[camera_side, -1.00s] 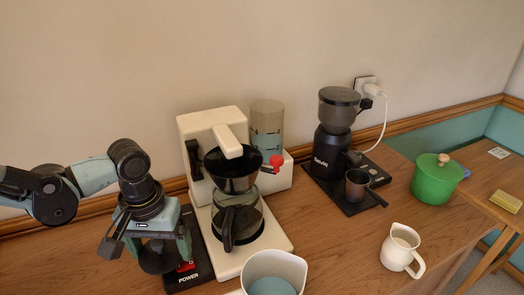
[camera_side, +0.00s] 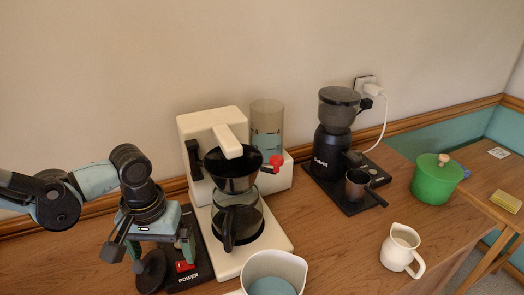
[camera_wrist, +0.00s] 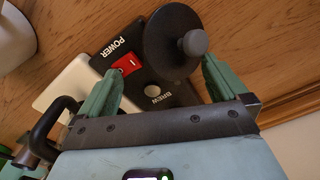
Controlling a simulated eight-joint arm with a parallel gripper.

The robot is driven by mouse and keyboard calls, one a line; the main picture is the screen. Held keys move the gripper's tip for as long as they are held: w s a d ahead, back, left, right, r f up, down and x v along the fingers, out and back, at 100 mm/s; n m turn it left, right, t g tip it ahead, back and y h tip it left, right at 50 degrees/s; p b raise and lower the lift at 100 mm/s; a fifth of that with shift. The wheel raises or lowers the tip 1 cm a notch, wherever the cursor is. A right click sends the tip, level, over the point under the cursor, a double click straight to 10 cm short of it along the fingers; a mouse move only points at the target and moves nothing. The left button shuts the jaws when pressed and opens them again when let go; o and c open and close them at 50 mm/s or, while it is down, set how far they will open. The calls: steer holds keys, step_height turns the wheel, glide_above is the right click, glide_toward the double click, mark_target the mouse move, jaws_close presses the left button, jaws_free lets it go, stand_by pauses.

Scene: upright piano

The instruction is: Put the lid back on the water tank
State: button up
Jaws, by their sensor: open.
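The lid is a black disc (camera_side: 151,273) with a knob, at the lower left in the side view, by the left edge of the black switch panel. In the wrist view the lid (camera_wrist: 163,48) shows its grey knob and overlaps part of the panel; it looks tilted. My gripper (camera_side: 161,258) is open, its green fingers spread above and around the lid's area. In the wrist view my gripper (camera_wrist: 160,64) has the lid ahead, between and beyond its fingertips, with no clear grip on it. The water tank (camera_side: 267,128) is a clear cylinder with water, uncovered, at the coffee maker's back right.
The white coffee maker (camera_side: 212,128) with its carafe (camera_side: 238,222) stands right of my gripper. The switch panel (camera_side: 203,268) has a red switch. A white jug (camera_side: 258,268) stands in front. A black grinder (camera_side: 330,150), white pitcher (camera_side: 398,250) and green pot (camera_side: 432,182) are farther right.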

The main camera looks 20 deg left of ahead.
step_height(320, 180, up, 13)
steer(key=a+f+m+t, duration=0.3)
steer(key=a+t, duration=0.4)
steer(key=a, duration=0.6)
steer(key=shift+f+m, duration=0.15)
steer(key=shift+m, duration=0.45)
steer(key=shift+s+a, duration=0.1)
steer(key=m+g+h, duration=0.3)
steer(key=m+g, duration=0.1)
steer(key=m, duration=0.7)
glide_toward(135, 266)
steer(key=shift+x, duration=5.1)
steer(key=shift+c, duration=0.3)
